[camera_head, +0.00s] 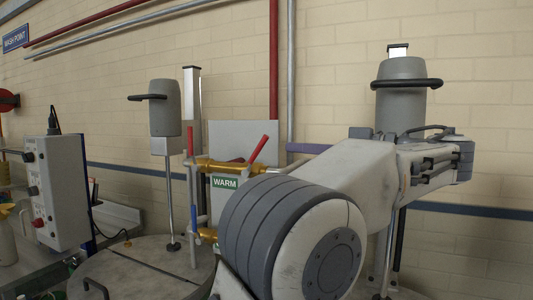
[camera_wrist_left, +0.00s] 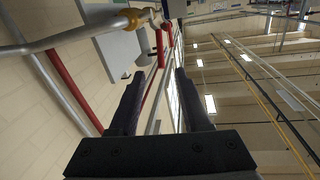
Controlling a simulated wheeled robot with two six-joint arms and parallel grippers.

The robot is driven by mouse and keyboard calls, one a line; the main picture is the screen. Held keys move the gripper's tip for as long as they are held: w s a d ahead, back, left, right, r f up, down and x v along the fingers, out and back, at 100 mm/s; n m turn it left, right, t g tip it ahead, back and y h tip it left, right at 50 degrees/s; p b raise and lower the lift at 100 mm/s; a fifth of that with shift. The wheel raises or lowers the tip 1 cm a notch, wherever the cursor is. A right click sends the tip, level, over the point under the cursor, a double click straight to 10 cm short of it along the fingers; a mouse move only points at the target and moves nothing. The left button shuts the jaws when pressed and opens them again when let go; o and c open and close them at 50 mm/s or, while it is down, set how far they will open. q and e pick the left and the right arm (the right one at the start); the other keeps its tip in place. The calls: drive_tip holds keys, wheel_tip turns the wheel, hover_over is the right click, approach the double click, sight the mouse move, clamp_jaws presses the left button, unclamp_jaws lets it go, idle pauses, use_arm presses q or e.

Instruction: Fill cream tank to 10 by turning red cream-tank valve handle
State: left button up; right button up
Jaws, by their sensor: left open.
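A red valve handle (camera_head: 263,149) stands tilted on a brass pipe fitting (camera_head: 235,167). A second red handle (camera_head: 190,140) stands at the fitting's left end. The frames do not show which one belongs to the cream tank. In the left wrist view, turned sideways, a red handle (camera_wrist_left: 160,48) shows beyond the fingertips. My left gripper (camera_head: 440,163) is at the right, apart from the handles; its fingers are hard to make out there. In the left wrist view it (camera_wrist_left: 157,85) is open and empty. My right gripper is out of view. No level reading is legible.
A grey panel (camera_head: 230,135) with a green WARM sign (camera_head: 225,183) backs the valves. A lidded tank (camera_head: 130,275) stands at the front left. Grey mixer motors (camera_head: 165,108) (camera_head: 400,108) stand on either side. A control box (camera_head: 55,190) is at the left.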

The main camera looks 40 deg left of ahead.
sight(262, 144)
use_arm(q)
drive_tip(key=a, duration=0.3)
drive_tip(key=a+p, duration=0.1)
drive_tip(key=a, duration=0.2)
drive_tip(key=a+p, duration=0.1)
drive_tip(key=a, duration=0.2)
drive_tip(key=shift+s+a+r, duration=0.15)
drive_tip(key=shift+s, duration=0.25)
drive_tip(key=shift+a+p, duration=0.3)
drive_tip(key=shift+a, duration=0.15)
drive_tip(key=shift+c, duration=0.3)
clamp_jaws()
